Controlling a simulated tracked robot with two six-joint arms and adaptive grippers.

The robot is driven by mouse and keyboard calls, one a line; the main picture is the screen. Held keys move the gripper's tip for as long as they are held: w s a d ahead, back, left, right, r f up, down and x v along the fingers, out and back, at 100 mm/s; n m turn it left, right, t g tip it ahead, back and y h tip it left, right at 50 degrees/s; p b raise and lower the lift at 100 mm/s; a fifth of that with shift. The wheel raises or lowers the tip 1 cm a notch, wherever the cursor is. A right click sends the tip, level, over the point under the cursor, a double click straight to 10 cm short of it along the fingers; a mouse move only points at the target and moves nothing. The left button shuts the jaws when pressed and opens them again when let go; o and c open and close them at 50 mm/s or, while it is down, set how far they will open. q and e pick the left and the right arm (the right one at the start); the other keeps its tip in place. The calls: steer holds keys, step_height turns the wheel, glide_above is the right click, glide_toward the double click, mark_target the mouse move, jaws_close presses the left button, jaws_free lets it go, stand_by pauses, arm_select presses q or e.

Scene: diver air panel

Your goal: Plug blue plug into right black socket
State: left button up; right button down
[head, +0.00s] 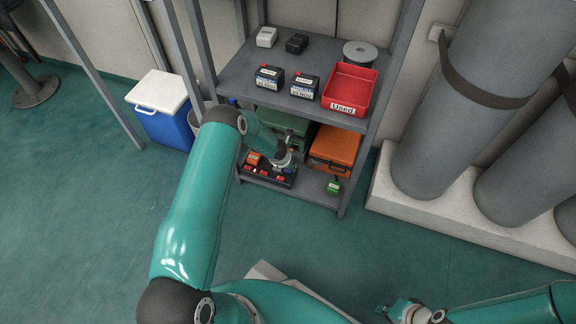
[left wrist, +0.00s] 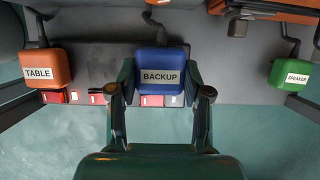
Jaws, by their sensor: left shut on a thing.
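The blue plug, labelled "BACKUP" (left wrist: 160,78), is between the fingers of my left gripper (left wrist: 158,92), which is shut on it. In the head view the left gripper (head: 283,160) is small and partly hidden, at the shelf's lower level. The plug is over the black power strip (head: 268,178), which shows red switches in the left wrist view (left wrist: 97,98).
An orange plug, labelled "TABLE" (left wrist: 45,68), is at the strip's left. A green plug, labelled "SPEAKER" (left wrist: 290,70), lies apart at the right. An orange case (head: 334,147) is behind it. The grey upper shelf (head: 235,75) and its posts confine the reach. Open floor lies in front.

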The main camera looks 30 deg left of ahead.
stand_by(0.6)
arm_select(q)
steer(key=shift+s+b, duration=0.2)
steer(key=shift+b, duration=0.3)
stand_by(1.2)
steer(key=shift+f+b, duration=1)
steer(key=shift+b, duration=0.25)
stand_by(1.8)
steer(key=o, duration=1.3)
steer(key=shift+o, duration=0.3)
steer(key=shift+s+r, duration=0.1)
steer(key=shift+r, duration=0.05)
